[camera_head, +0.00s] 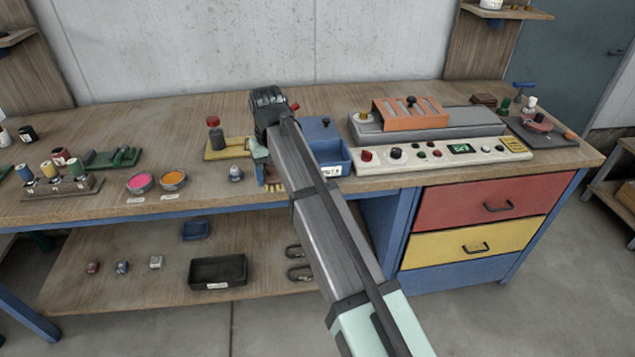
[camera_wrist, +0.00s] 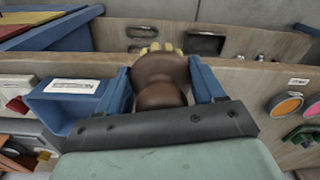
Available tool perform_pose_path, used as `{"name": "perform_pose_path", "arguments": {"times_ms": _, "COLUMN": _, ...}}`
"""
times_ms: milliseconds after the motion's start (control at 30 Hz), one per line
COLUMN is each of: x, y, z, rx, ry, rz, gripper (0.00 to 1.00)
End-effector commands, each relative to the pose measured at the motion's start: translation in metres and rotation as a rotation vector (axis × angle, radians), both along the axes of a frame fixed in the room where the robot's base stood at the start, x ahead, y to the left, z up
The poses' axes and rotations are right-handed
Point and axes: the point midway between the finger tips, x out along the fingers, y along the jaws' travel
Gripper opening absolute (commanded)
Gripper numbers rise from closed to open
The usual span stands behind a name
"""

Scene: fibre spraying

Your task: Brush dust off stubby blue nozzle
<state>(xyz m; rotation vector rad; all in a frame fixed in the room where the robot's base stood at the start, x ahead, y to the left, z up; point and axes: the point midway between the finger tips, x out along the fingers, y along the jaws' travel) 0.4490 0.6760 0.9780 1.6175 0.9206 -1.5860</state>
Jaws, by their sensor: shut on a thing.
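My gripper (camera_head: 263,168) is shut on a brown brush, whose rounded handle (camera_wrist: 160,78) fills the space between the blue fingers in the wrist view. Its pale yellow bristles (camera_wrist: 157,47) point away from the gripper; in the head view the bristles (camera_head: 275,187) are low, close to the bench top near its front edge. A small stubby blue-grey nozzle (camera_head: 236,174) stands on the bench just left of my gripper. The brush looks apart from it. I cannot make out dust on it. The nozzle does not show in the wrist view.
A yellow stand with a red-topped part (camera_head: 214,137) is behind the nozzle. Pink (camera_head: 139,183) and orange (camera_head: 173,179) pots are left. Bare bench lies between pots and nozzle.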

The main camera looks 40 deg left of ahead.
Motion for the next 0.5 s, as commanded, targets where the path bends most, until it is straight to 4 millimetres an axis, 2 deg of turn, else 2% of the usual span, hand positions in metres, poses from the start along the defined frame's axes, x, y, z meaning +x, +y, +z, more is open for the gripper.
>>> {"name": "perform_pose_path", "arguments": {"times_ms": 33, "x": -0.010, "y": 0.024, "z": 0.006, "rx": 0.000, "ry": -0.001, "rz": 0.021, "gripper": 0.39}}
{"name": "perform_pose_path", "arguments": {"times_ms": 200, "x": -0.039, "y": 0.077, "z": 0.022, "rx": 0.000, "ry": -0.001, "rz": 0.062, "gripper": 0.39}}
{"name": "perform_pose_path", "arguments": {"times_ms": 300, "x": -0.049, "y": 0.108, "z": 0.034, "rx": 0.000, "ry": -0.001, "rz": 0.069, "gripper": 0.39}}
{"name": "perform_pose_path", "arguments": {"times_ms": 367, "x": -0.049, "y": 0.126, "z": 0.041, "rx": 0.000, "ry": -0.001, "rz": 0.059, "gripper": 0.39}}
{"name": "perform_pose_path", "arguments": {"times_ms": 500, "x": -0.033, "y": 0.157, "z": 0.055, "rx": 0.000, "ry": 0.000, "rz": 0.007, "gripper": 0.39}}
